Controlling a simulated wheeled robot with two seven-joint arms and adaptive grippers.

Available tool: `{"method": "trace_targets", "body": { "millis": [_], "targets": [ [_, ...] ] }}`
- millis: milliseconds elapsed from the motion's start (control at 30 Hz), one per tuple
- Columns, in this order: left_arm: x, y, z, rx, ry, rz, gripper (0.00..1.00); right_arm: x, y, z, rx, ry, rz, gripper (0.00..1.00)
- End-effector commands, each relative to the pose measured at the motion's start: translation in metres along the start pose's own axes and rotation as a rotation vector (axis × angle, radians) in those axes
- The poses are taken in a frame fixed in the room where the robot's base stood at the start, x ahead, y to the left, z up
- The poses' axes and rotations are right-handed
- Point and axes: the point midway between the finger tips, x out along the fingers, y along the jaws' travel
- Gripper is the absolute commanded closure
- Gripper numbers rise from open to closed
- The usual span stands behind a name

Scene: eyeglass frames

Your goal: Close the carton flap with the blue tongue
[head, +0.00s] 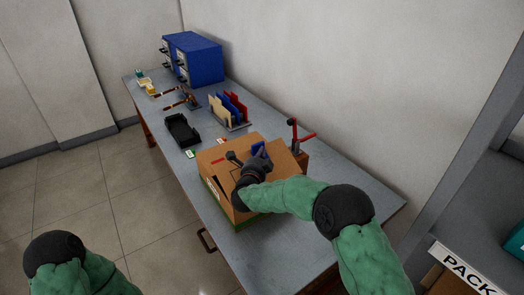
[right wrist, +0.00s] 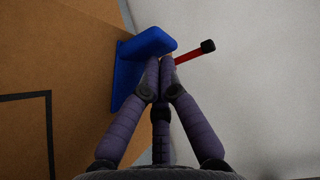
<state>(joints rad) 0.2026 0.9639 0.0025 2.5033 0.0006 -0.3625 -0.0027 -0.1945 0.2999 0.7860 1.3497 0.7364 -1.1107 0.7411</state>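The brown carton (head: 217,160) stands on the workbench, with a green band low on its side. Its flap (head: 285,167) is a brown panel that looks tilted, with a dark gap at the left below it. The blue tongue (head: 259,148) is on the flap; in the right wrist view the tongue (right wrist: 128,75) looks like a bent blue piece. My right gripper (head: 263,160) is at the tongue. In the right wrist view its fingertips (right wrist: 161,64) are together beside and just below the tongue's upper part, with nothing visible between them. My left gripper is out of view.
A red-handled clamp (head: 295,135) stands close behind the carton. A black tray (head: 183,130), a rack of coloured panels (head: 230,108) and a blue drawer cabinet (head: 195,58) are farther along the bench. Bare bench (head: 285,250) lies in front of the carton.

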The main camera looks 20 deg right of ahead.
Motion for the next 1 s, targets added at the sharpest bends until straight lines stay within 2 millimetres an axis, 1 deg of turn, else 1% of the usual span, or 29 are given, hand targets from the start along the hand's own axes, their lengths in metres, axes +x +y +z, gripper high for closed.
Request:
{"method": "trace_targets", "body": {
  "millis": [33,233,400,500,600,767,1000],
  "targets": [
    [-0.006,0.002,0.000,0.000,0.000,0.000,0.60,0.001,-0.001,0.001,-0.012,0.000,0.013,1.00],
    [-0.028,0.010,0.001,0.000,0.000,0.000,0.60,0.009,0.006,0.008,-0.086,0.000,0.088,1.00],
    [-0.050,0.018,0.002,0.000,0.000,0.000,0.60,0.015,0.017,0.016,-0.168,0.000,0.171,1.00],
    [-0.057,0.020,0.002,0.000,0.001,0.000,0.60,0.019,0.025,0.019,-0.212,-0.001,0.213,1.00],
    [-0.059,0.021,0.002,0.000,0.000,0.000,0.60,0.021,0.033,0.022,-0.248,0.000,0.248,1.00],
    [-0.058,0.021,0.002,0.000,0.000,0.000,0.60,0.024,0.043,0.024,-0.244,0.000,0.244,1.00],
    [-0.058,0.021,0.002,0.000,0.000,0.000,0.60,0.024,0.042,0.024,-0.242,0.000,0.243,1.00]
  ]
}}
